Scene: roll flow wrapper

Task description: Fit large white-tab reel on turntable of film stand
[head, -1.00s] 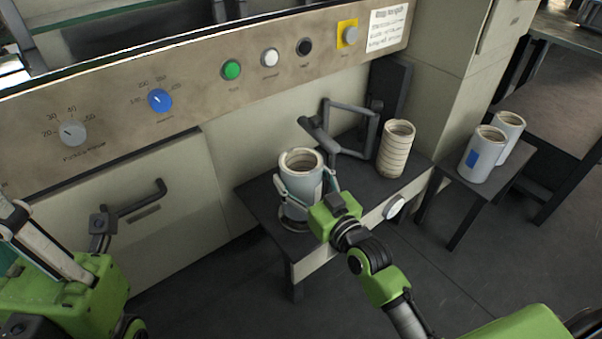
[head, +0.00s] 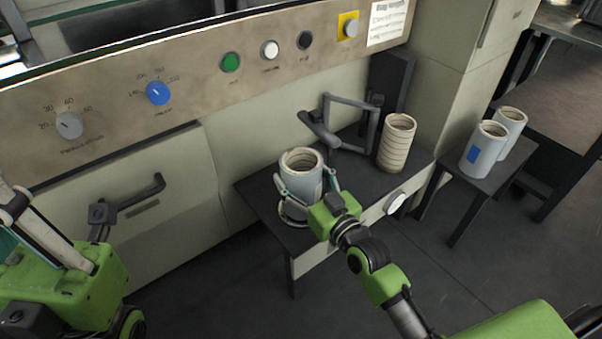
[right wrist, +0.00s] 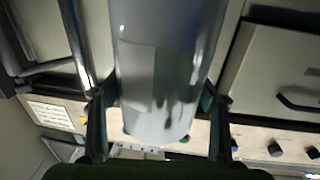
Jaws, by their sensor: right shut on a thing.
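My right gripper (head: 306,190) is shut on a large grey-white reel (head: 301,163) and holds it upright over the left part of the film stand (head: 257,212). In the right wrist view the reel (right wrist: 185,60) fills the space between the two fingers, with a pale tab (right wrist: 137,75) on its side. The round turntable (head: 291,213) shows partly below the reel. I cannot tell whether the reel's bottom touches it. My left gripper (head: 45,240) is partly in view at the left edge, apart from the reel; its fingertips are not clear.
A ribbed cream roll (head: 397,145) stands at the stand's right, by a grey bar frame (head: 350,125). Two reels, one with a blue tab (head: 473,157), stand on a side table (head: 497,178). The machine panel (head: 200,85) with knobs and buttons rises behind.

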